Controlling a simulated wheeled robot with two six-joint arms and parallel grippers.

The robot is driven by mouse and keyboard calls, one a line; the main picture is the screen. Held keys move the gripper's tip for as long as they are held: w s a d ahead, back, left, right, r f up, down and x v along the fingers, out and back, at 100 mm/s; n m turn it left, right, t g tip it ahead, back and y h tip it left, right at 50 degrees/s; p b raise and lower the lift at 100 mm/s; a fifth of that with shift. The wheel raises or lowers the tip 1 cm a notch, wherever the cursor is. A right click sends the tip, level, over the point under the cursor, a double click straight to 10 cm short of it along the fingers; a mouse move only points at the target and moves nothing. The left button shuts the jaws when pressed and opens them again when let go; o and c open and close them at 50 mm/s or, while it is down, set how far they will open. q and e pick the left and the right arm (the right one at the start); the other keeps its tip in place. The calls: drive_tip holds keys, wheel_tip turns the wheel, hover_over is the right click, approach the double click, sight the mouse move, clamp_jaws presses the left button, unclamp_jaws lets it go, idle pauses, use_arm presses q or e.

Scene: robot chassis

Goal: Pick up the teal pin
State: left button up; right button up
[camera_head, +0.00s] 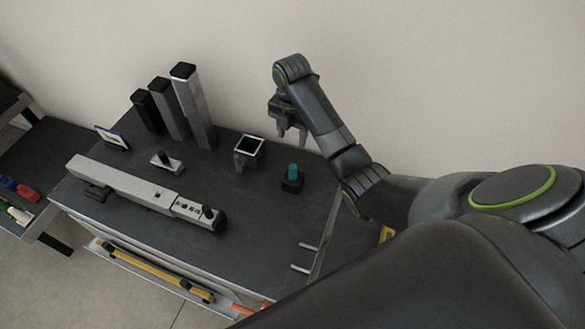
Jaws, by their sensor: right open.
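The teal pin (293,170) stands upright in a small black block (291,183) on the right part of the dark tabletop (240,225). My right gripper (291,133) is open and empty. It hangs fingers down above the back right of the table, a little behind the teal pin in the picture and apart from it. My left gripper does not show.
A square hollow holder (248,150) stands left of the pin. Several tall posts (193,105) rise at the back left. A long silver bar (140,190) lies across the front left. A wall is behind the table.

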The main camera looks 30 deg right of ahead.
sight(293, 167)
wheel_tip(293, 167, down, 7)
drive_tip(key=b, duration=0.5)
drive_tip(key=shift+r+b, duration=0.15)
drive_tip(key=shift+b, duration=0.15)
wheel_tip(293, 167, down, 3)
drive_tip(key=shift+f+p, duration=0.2)
drive_tip(key=shift+p, duration=0.55)
drive_tip(key=shift+f, duration=0.5)
drive_tip(key=shift+d+f, duration=0.1)
drive_tip(key=shift+f, duration=0.15)
drive_tip(key=shift+w+d+f+p, duration=0.1)
drive_tip(key=shift+f+p, duration=0.65)
drive_tip(key=shift+f, duration=1.6)
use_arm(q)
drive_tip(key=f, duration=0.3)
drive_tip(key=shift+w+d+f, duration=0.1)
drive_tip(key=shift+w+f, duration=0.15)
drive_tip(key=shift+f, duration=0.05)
